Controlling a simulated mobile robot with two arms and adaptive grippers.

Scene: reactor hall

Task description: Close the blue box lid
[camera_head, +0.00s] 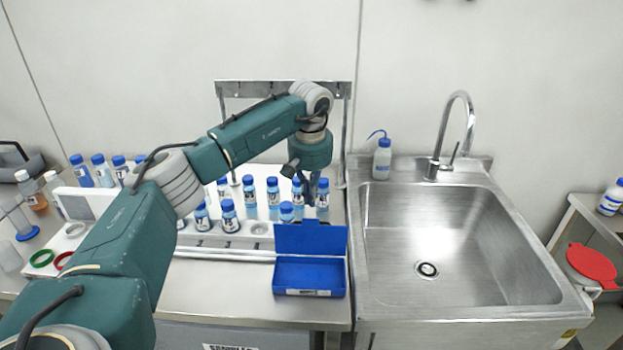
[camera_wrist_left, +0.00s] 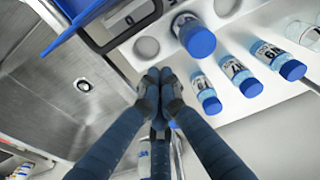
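The blue box (camera_head: 309,277) sits on the steel counter left of the sink, with its blue lid (camera_head: 311,238) standing open at the back edge. Part of the blue lid (camera_wrist_left: 72,28) also shows at the top left of the left wrist view. My left gripper (camera_head: 309,203) points down behind the lid, among the bottles at the right end of the rack. In the left wrist view my left gripper's fingertips (camera_wrist_left: 159,76) are together with nothing seen between them. They look apart from the lid. My right gripper is in neither view.
Several blue-capped bottles (camera_head: 229,216) stand in a white rack close to my left gripper. The steel sink (camera_head: 455,245) with a tall faucet lies to the right. A wash bottle (camera_head: 382,159) stands behind it. The counter front around the box is clear.

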